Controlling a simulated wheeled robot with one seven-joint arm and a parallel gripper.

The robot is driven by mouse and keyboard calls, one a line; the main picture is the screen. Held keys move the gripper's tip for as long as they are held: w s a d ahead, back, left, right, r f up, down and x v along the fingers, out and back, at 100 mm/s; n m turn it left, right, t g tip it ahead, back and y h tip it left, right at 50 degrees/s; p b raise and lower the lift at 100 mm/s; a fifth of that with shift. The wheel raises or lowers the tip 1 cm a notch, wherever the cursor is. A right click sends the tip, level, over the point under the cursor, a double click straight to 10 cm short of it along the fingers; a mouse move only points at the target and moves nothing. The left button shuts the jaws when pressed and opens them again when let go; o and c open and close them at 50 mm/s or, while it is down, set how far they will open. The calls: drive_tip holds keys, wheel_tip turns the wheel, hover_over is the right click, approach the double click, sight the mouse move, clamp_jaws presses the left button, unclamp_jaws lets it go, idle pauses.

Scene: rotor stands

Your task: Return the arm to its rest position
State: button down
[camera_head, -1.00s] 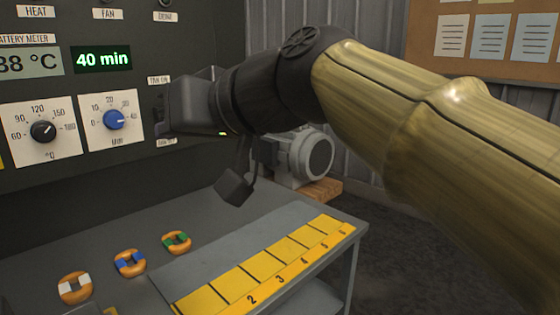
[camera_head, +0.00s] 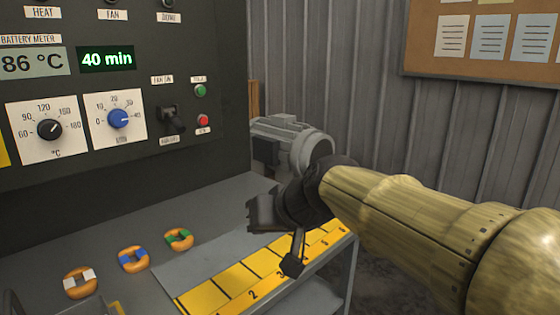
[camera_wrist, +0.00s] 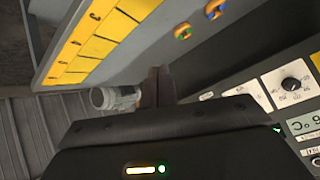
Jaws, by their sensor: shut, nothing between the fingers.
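My gripper (camera_head: 262,213) is over the right part of the bench, away from the control panel, with my yellow-brown arm reaching in from the right. In the wrist view its two dark fingers (camera_wrist: 157,88) are together and hold nothing. The panel (camera_head: 60,165) stands at left with a black dial (camera_head: 49,129), a blue dial (camera_head: 118,118) and a black switch (camera_head: 171,119). The displays read 86 °C and 40 min. The gripper is apart from all of these.
Three rings, white-banded (camera_head: 81,283), blue-banded (camera_head: 133,259) and green-banded (camera_head: 179,239), lie on the bench. A yellow numbered strip (camera_head: 235,282) runs along its front, partly hidden by my gripper. A grey motor (camera_head: 290,143) stands behind. A notice board (camera_head: 480,68) hangs at back right.

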drive_tip(key=s+d+f+m+g+h, duration=0.1)
drive_tip(key=d+f+h, duration=0.1)
drive_tip(key=d+f, duration=0.55)
drive_tip(key=s+d+f+m+g+h, duration=0.15)
drive_tip(key=d+f, duration=0.25)
drive_tip(key=f, duration=0.6)
drive_tip(key=s+d+f+g+h, duration=0.1)
drive_tip(key=s+d+f, duration=0.3)
drive_tip(key=f, duration=0.2)
drive_tip(key=s+d+f+g+h, duration=0.1)
drive_tip(key=s+d+f+h, duration=0.15)
drive_tip(key=s+f, duration=0.2)
wheel_tip(320, 180, up, 29)
drive_tip(key=y+p, duration=0.1)
drive_tip(key=p, duration=2.7)
drive_tip(key=shift+w+d+f+m+p, duration=0.15)
drive_tip(key=shift+w+m+p, duration=0.2)
drive_tip(key=shift+m+p, duration=0.1)
